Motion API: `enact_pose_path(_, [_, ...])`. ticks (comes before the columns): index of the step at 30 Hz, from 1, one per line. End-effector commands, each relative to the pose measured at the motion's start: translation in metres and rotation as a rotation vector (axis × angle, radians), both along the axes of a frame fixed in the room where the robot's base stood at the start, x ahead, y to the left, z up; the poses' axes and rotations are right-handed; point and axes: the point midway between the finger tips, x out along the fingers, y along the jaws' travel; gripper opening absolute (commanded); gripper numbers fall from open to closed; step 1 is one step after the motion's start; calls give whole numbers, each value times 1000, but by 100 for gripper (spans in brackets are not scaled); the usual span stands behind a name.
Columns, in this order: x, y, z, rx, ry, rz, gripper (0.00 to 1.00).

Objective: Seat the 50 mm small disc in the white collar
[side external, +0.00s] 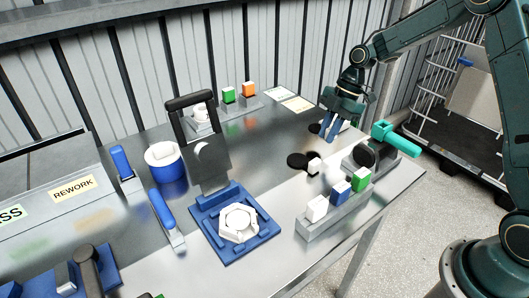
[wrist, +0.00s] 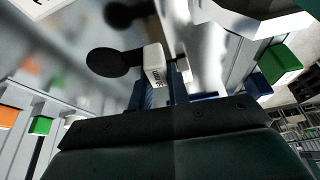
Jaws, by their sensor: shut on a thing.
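My gripper (side external: 328,139) is above the right part of the steel table, its blue fingers pointing down. In the wrist view, the fingers (wrist: 164,94) are shut around a white labelled block (wrist: 155,62). A flat black disc (wrist: 106,62) shows beside this block and appears joined to it; I take it as the small disc, though the label is not readable. The white collar (side external: 239,222) sits on a blue fixture (side external: 214,240) at the front middle of the table, well to the left of my gripper. Its opening faces up.
A black disc with a white block (side external: 314,166) appears below my gripper. A rack with white, blue and green blocks (side external: 339,210) stands front right. A teal-handled tool (side external: 396,139) is right of my gripper. A blue-and-white cup (side external: 168,165) and upright dark plate (side external: 208,165) stand left.

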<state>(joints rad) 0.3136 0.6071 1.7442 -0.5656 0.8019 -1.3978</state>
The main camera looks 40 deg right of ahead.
Motion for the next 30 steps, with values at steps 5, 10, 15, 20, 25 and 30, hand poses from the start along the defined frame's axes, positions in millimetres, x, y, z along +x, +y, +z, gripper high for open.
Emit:
enact_pose_path(5, [1, 0, 7, 0, -2, -1, 0])
enact_pose_path(10, [0, 0, 13, -1, -1, -2, 0])
enact_pose_path(15, [0, 0, 18, 0, -2, 0, 0])
enact_pose_path(20, [0, 0, 21, 0, -1, 0, 0])
enact_pose_path(25, [0, 0, 21, 0, -1, 0, 0])
enact_pose_path(30, [0, 1, 21, 0, -1, 0, 0])
